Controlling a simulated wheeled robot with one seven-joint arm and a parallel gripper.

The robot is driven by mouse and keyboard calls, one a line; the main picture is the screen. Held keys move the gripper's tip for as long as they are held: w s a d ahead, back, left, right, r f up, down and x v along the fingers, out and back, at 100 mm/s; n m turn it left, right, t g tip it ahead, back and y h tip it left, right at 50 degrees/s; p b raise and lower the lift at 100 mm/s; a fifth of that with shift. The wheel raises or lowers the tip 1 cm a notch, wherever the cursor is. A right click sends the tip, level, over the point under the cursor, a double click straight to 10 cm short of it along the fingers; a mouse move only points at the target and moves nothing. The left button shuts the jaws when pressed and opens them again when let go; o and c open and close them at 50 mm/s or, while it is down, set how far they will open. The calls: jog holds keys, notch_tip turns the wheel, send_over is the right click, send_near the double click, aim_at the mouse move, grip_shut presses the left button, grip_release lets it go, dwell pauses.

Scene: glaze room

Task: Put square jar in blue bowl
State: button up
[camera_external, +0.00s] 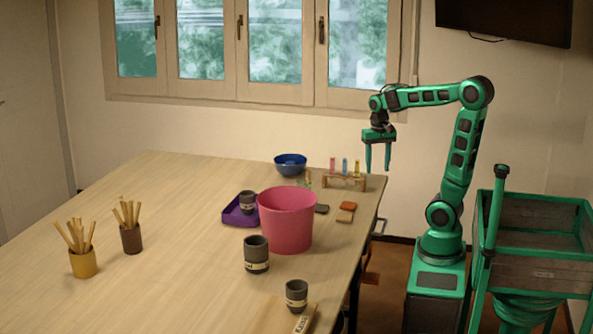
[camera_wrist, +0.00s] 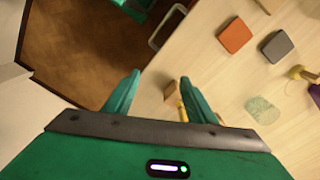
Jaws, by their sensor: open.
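The blue bowl (camera_external: 290,164) stands upright at the far end of the table; it is out of the wrist view. I see three dark grey jars: one (camera_external: 247,203) at the purple tray (camera_external: 238,217), one (camera_external: 256,263) in front of the pink bucket (camera_external: 287,222), and one (camera_external: 296,297) near the table's front edge. They look rounded, and I cannot tell which is the square jar. My gripper (camera_external: 378,165) is open and empty, raised beyond the table's right edge, apart from every jar. Its two fingers (camera_wrist: 160,78) show in the wrist view.
A rack (camera_external: 345,183) with coloured tubes stands below and left of my gripper. An orange block (camera_wrist: 236,36) and a grey block (camera_wrist: 276,46) lie near the right edge. Tool cups (camera_external: 82,263) (camera_external: 131,239) stand at left. The table's middle-left is clear.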

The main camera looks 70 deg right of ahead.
jog(key=s+a+f+n, duration=0.2)
jog(key=s+f, duration=0.2)
jog(key=s, duration=0.2)
jog(key=s+a+f+n, duration=0.3)
jog(key=s+f, duration=0.1)
jog(key=s, duration=0.2)
jog(key=shift+n+y, duration=0.3)
jog(key=shift+s, duration=0.1)
